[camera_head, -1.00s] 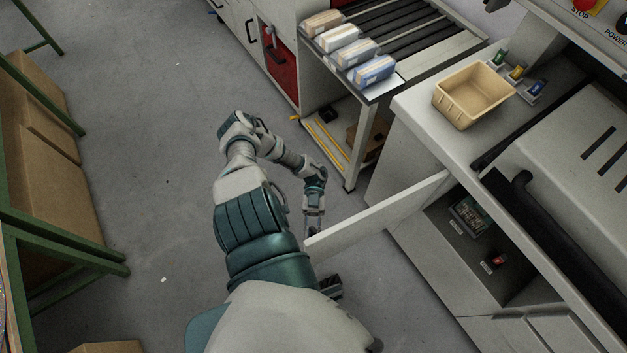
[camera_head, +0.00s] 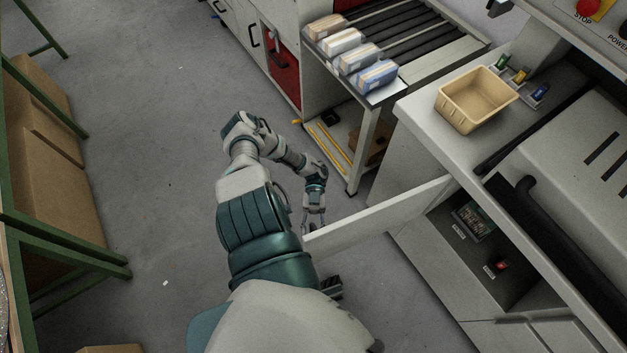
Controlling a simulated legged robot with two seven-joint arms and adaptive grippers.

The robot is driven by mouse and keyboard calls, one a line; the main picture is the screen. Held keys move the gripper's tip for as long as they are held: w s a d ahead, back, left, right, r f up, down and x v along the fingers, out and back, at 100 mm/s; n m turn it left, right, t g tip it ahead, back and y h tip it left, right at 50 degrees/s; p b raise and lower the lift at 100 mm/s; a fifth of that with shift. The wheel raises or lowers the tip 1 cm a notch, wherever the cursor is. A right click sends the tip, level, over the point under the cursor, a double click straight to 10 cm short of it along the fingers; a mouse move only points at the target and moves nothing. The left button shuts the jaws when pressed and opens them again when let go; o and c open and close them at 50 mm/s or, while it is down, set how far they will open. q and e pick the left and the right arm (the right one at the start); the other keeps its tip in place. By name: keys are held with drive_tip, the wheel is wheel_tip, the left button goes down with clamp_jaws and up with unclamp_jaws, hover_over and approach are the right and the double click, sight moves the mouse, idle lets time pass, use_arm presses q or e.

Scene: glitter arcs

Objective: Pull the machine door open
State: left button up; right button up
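The machine door (camera_head: 385,214) is a pale flat panel swung out from the cabinet under the machine on the right, standing well open. The compartment behind it (camera_head: 490,245) shows a dark interior with a small panel and a red switch. My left arm reaches down the middle, and my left gripper (camera_head: 313,224) is at the far side of the door's free edge. Its fingertips are small and partly hidden by the door, so I cannot tell whether they grip or touch it. My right gripper is not in view.
A tan bin (camera_head: 475,99) sits on the machine's worktop (camera_head: 430,125). A roller conveyor (camera_head: 410,35) with several packages stands behind. Cardboard boxes (camera_head: 50,190) stand by a green frame at the left. The grey floor between is mostly clear.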

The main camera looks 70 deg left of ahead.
use_arm(q)
drive_tip(key=v, duration=1.2)
drive_tip(key=shift+a, duration=0.15)
drive_tip(key=shift+w, duration=0.1)
